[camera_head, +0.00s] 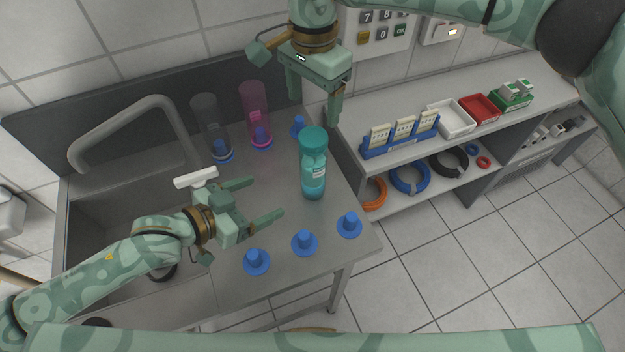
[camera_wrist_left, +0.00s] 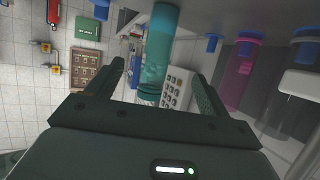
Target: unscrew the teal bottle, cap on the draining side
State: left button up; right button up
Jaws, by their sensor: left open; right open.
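The teal bottle (camera_head: 314,178) stands upright on the steel draining side (camera_head: 225,275), with its teal cap (camera_head: 313,139) on top. My left gripper (camera_head: 268,198) is open and empty, just left of the bottle, its fingers pointing toward it. In the left wrist view the bottle (camera_wrist_left: 156,50) appears between and beyond the open fingers (camera_wrist_left: 157,70), apart from them. My right gripper (camera_head: 315,116) is open, pointing down above the cap. Whether its fingers touch the cap is hard to tell.
Blue pegs (camera_head: 304,242) stand along the draining side's front; another (camera_head: 298,126) is behind the bottle. A clear grey tube (camera_head: 210,122) and a pink tube (camera_head: 255,108) stand at the back. The sink (camera_head: 105,215) is left; a shelf rack (camera_head: 400,160) is right.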

aim_at(304, 178)
pick_arm(q)
jog(key=x, duration=1.6)
jog(key=shift+f, duration=0.15)
